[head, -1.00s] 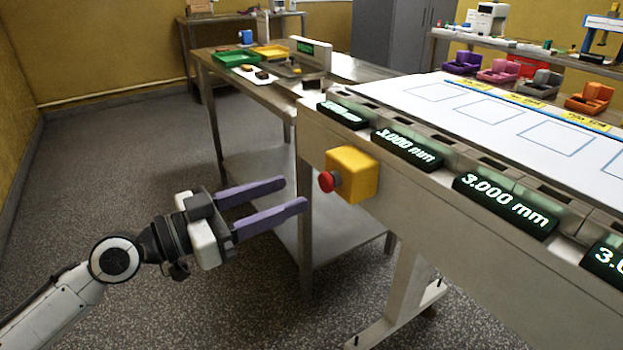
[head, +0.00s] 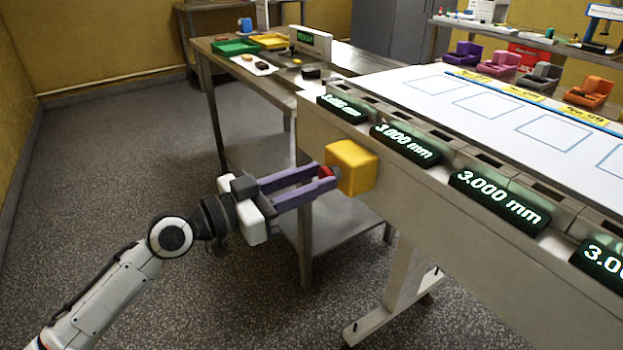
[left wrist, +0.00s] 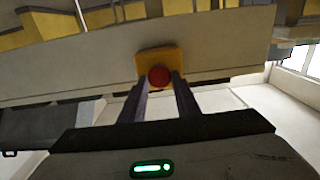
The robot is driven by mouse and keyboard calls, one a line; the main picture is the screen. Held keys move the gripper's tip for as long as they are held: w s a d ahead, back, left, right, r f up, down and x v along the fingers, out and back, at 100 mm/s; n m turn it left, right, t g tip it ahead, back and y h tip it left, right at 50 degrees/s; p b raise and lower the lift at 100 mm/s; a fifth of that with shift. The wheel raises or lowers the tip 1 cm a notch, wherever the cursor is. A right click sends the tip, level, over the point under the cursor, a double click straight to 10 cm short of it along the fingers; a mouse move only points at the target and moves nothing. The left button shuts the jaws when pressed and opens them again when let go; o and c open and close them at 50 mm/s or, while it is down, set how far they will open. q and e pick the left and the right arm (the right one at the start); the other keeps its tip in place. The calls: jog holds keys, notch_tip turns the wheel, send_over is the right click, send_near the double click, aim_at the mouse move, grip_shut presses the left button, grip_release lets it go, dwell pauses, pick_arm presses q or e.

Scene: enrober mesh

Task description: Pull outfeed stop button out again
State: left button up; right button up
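The outfeed stop button is a red round knob (head: 326,172) on the side of a yellow box (head: 353,168), which is mounted on the near side of the machine frame. My left gripper (head: 325,176) reaches it from the left, with its two purple fingers on either side of the red knob. The fingers look closed onto its edges; they partly hide it in the head view. In the left wrist view the red knob (left wrist: 159,76) sits between the fingertips, with the yellow box (left wrist: 172,56) behind it. My right gripper is not in view.
A row of displays reading 3.000 mm (head: 405,143) runs along the machine's edge above the box. A steel table (head: 225,82) with green (head: 235,47) and yellow trays stands behind. The floor to the left is clear.

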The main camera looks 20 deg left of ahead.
pick_arm(q)
grip_shut()
jog(key=shift+s+a+f+b, duration=0.1)
jog(key=shift+s+a+b, duration=0.3)
jog(key=shift+s+b, duration=0.15)
jog(key=o, duration=1)
grip_release()
jog(key=shift+a, duration=0.1)
jog(key=shift+s, duration=0.1)
